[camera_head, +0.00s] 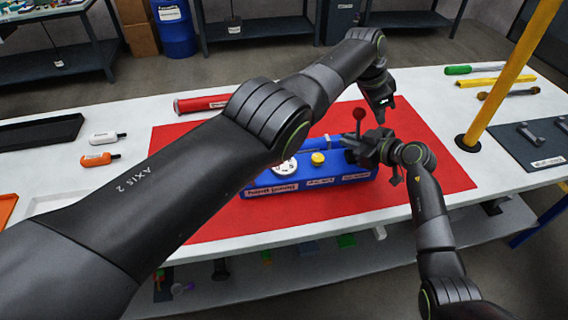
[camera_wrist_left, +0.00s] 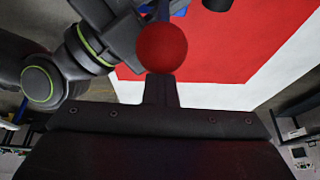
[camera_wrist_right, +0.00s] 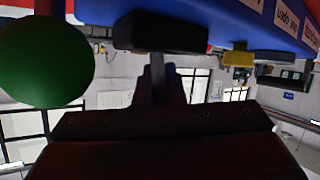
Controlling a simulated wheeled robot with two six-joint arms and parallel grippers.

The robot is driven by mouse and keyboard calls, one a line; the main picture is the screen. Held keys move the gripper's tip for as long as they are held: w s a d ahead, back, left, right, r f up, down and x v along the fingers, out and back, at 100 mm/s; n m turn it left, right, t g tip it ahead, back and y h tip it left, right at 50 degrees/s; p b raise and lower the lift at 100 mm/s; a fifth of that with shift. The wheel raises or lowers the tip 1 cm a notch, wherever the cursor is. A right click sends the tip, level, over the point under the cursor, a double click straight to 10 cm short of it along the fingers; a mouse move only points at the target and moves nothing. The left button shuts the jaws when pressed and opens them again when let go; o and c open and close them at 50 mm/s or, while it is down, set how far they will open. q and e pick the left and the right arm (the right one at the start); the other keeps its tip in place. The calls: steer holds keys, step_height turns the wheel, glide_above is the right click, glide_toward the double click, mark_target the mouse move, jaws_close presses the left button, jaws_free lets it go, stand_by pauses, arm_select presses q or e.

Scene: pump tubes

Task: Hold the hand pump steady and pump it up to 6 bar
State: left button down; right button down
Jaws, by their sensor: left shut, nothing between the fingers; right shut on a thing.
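The blue hand pump (camera_head: 336,168) lies on the red mat (camera_head: 225,222), with a round white gauge (camera_head: 284,171) whose reading is too small to tell and a yellow knob (camera_head: 318,158). Its lever ends in a red ball (camera_head: 359,114), which also shows large in the left wrist view (camera_wrist_left: 162,48). My left gripper (camera_head: 381,118) is shut and empty, just beside the ball. My right gripper (camera_head: 354,147) is at the pump's right end, shut on a black block (camera_wrist_right: 160,32) on the pump. A green ball (camera_wrist_right: 42,62) shows beside it in the right wrist view.
A yellow post (camera_head: 500,80) stands right of the mat. A red tube (camera_head: 203,103) lies at the mat's back edge. A black tray (camera_head: 40,133) and two small handheld items are at the left. My left arm crosses over the pump's left side.

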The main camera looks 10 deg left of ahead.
arm_select(q)
steer(key=shift+r, duration=0.15)
steer(key=shift+a, duration=0.2)
stand_by(0.4)
steer(key=shift+s+a+r+h, duration=0.15)
steer(key=shift+s+a+h, duration=0.15)
steer(key=shift+a+h, duration=0.45)
steer(key=shift+a+t, duration=0.3)
steer(key=shift+s+a+f, duration=0.1)
steer(key=shift+a+f, duration=0.05)
steer(key=shift+f, duration=0.2)
stand_by(0.6)
steer(key=shift+w+d+y, duration=0.15)
steer(key=shift+d+y, duration=0.2)
steer(key=shift+d, duration=0.2)
steer(key=shift+w+d+y, duration=0.15)
steer(key=shift+d+y, duration=0.15)
steer(key=shift+d, duration=0.25)
